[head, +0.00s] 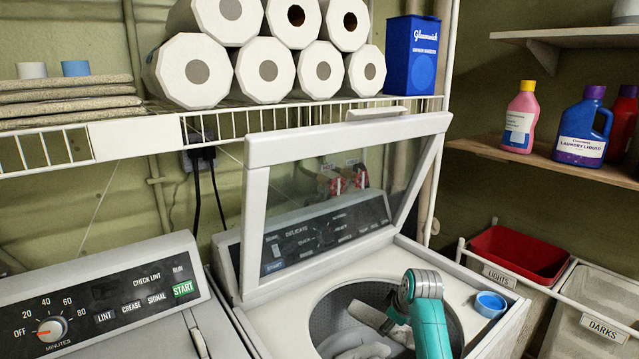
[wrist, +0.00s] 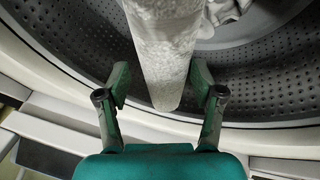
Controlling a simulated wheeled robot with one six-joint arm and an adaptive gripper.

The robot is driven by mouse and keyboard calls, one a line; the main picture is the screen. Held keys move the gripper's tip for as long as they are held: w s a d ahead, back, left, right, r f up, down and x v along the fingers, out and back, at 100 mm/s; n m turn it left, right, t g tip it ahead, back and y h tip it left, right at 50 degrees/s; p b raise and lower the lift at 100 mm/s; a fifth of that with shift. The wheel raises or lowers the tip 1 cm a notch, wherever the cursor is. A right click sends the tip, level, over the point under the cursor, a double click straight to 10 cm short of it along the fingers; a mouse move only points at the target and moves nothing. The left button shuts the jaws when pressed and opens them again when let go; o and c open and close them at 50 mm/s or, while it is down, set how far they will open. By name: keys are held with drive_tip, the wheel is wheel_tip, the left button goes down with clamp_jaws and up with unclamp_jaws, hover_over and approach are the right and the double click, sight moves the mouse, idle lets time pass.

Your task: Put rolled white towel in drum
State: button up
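The rolled white towel (wrist: 165,45) is in the wrist view, its near end between my gripper's fingers. My gripper (wrist: 160,88) has its fingers spread. A gap shows between the left finger and the towel; the right finger is close to it, and I cannot tell if it touches. In the head view a white roll (head: 368,314), likely this towel, slants over the drum opening beside my wrist, and my fingers are hidden. The drum (head: 328,322) is dark, perforated metal under the raised lid. It also fills the top of the wrist view (wrist: 75,55).
White cloth (head: 365,351) lies in the drum. The glass lid (head: 255,225) stands open behind my arm. A blue cup (head: 490,304) sits on the washer top at right. A dryer (head: 110,300) is at left. A wire shelf with paper rolls (head: 222,128) hangs above.

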drive_tip(key=shift+o, duration=0.9)
drive_tip(key=v, duration=1.2)
